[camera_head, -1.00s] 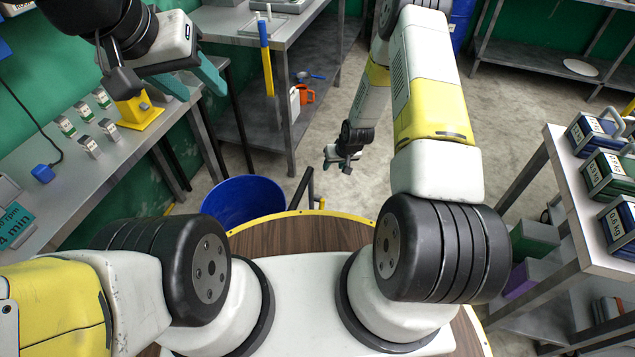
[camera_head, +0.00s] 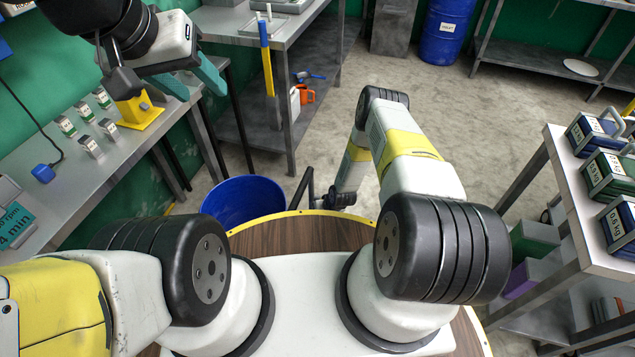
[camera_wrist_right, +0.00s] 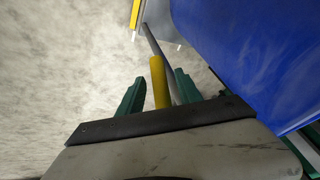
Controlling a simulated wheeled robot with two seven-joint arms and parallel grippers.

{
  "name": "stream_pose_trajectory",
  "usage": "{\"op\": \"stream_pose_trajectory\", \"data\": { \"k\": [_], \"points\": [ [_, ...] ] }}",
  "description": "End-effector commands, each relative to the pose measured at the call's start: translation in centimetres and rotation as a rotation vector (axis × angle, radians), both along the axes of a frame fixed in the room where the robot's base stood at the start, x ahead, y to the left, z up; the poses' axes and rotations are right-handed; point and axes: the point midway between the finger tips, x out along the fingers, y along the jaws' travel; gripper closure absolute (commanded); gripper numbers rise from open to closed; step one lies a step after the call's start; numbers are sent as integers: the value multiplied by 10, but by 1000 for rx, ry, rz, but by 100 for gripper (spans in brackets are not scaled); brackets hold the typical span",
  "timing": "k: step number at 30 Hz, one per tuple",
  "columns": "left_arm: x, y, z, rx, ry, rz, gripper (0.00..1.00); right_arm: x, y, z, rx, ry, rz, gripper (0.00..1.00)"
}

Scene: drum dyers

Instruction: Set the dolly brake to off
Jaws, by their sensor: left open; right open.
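In the right wrist view a yellow bar (camera_wrist_right: 159,85), which may be the dolly brake lever, stands between the two green fingers of my right gripper (camera_wrist_right: 159,82). The fingers are apart, with a gap on each side of the bar. The blue drum (camera_wrist_right: 245,55) fills the right of that view; it also shows in the head view (camera_head: 243,200). The dolly under it is not clearly visible, nor is the brake's setting. In the head view my right arm reaches down beside the drum and its fingers are hidden. My left gripper (camera_head: 172,88) is open and empty above the left bench.
A dark upright handle (camera_head: 306,188) stands between the drum and my right arm. The left bench (camera_head: 105,160) holds several small labelled blocks. A table (camera_head: 580,215) with labelled weights is at the right. The floor (camera_head: 470,130) beyond my right arm is clear.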

Motion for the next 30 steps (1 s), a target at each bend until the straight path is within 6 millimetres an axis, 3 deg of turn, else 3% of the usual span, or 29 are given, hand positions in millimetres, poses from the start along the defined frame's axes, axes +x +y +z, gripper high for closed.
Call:
{"op": "stream_pose_trajectory", "data": {
  "k": [11,18,30],
  "points": [
    [0,0,0,0,0,0,53,3,2,-8,0,1,0,59],
    [0,0,0,0,0,0,53,3,2,-8,0,1,0,100],
    [0,0,0,0,0,0,53,3,2,-8,-1,1,1,100]
  ]
}}
